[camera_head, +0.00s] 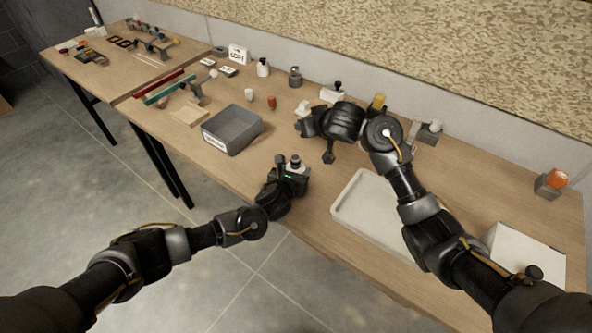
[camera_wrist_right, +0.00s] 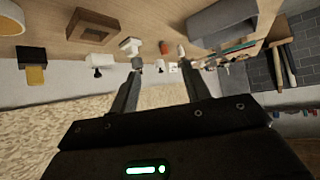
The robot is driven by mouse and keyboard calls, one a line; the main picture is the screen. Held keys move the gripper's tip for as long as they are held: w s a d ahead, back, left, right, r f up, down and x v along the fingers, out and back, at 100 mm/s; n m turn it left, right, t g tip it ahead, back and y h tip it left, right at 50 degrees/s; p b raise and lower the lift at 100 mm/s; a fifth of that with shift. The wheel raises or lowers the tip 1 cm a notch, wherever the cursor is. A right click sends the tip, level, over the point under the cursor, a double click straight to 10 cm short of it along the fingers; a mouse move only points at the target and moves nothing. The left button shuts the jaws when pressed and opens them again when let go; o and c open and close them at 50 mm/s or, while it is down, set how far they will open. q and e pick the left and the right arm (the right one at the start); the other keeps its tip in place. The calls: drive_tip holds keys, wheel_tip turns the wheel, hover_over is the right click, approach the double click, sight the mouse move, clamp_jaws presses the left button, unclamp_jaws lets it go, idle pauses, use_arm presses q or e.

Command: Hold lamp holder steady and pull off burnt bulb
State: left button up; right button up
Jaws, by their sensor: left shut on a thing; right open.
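My left gripper (camera_head: 293,178) is shut on a small lamp holder (camera_head: 295,167) near the front edge of the table. The holder looks pale with a dark, rounded grey piece on top, perhaps the burnt bulb; it is too small to be sure. My right gripper (camera_wrist_right: 166,78) is open, with its two fingers apart and nothing between them in the right wrist view. The right wrist view does not clearly show the holder.
A grey bin (camera_head: 232,131) stands left of the holder. A white tray (camera_head: 352,214) lies to the right, under my right arm, near a white box (camera_head: 527,250). Several small items line the wall.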

drive_tip(key=w+m+h, duration=0.1)
drive_tip(key=m+h, duration=0.1)
drive_tip(key=m+g+h, duration=0.4)
drive_tip(key=m+g, duration=0.3)
drive_tip(key=m, duration=0.2)
hover_over(294, 159)
drive_tip(key=s+a, duration=0.1)
drive_tip(key=s, duration=0.1)
drive_tip(key=f, duration=0.2)
drive_tip(key=shift+w+x, duration=0.1)
drive_tip(key=shift+x, duration=1.85)
drive_tip(key=shift+w+x, duration=0.15)
drive_tip(key=shift+x, duration=1.8)
clamp_jaws()
drive_tip(key=shift+r, duration=0.1)
